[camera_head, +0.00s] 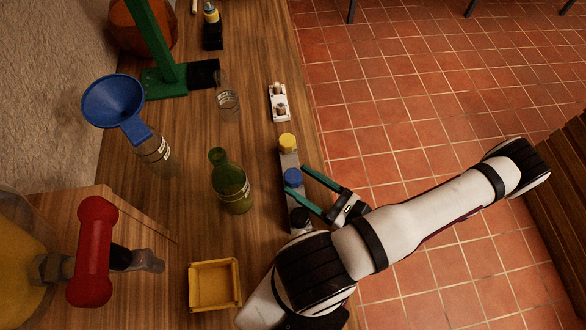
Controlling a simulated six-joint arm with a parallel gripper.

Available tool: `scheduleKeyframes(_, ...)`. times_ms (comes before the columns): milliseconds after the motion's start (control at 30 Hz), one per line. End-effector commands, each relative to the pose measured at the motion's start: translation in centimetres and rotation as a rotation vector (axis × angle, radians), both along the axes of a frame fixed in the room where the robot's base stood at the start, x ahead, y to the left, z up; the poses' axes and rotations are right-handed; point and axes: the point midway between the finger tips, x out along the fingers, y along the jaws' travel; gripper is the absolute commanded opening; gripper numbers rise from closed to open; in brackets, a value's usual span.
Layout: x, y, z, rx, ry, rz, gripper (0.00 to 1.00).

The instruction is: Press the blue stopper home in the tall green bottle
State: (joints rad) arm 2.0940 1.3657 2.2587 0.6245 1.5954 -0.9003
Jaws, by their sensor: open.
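The tall green bottle (231,187) stands upright on the wooden table, with a pale label low on its side. Its mouth, at the upper left, shows no stopper. The blue stopper (293,177) sits in the middle of a narrow grey rack (286,206) to the right of the bottle, with a yellow stopper (287,141) above it and a black one (299,217) below. My gripper (304,188) is open, its two green fingers pointing left toward the blue stopper. Whether the fingertips touch it or stand apart, I cannot tell.
A blue funnel (113,101) sits over a clear bottle (158,158) at left. A clear glass (227,97) and a white tray (279,103) stand farther back. A yellow bin (214,286) is in front. The table's right edge runs close beside the rack.

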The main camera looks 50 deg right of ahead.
Motion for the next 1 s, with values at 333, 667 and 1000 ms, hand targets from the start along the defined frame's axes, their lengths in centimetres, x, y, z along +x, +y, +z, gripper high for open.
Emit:
scheduleKeyframes(333,5.3,-0.2,-0.1,0.002,0.0,0.006,0.67)
scheduleKeyframes(667,5.7,-0.3,-0.1,0.0,0.001,0.0,0.54)
scheduleKeyframes(1000,5.7,-0.3,-0.1,0.0,0.0,0.0,0.0)
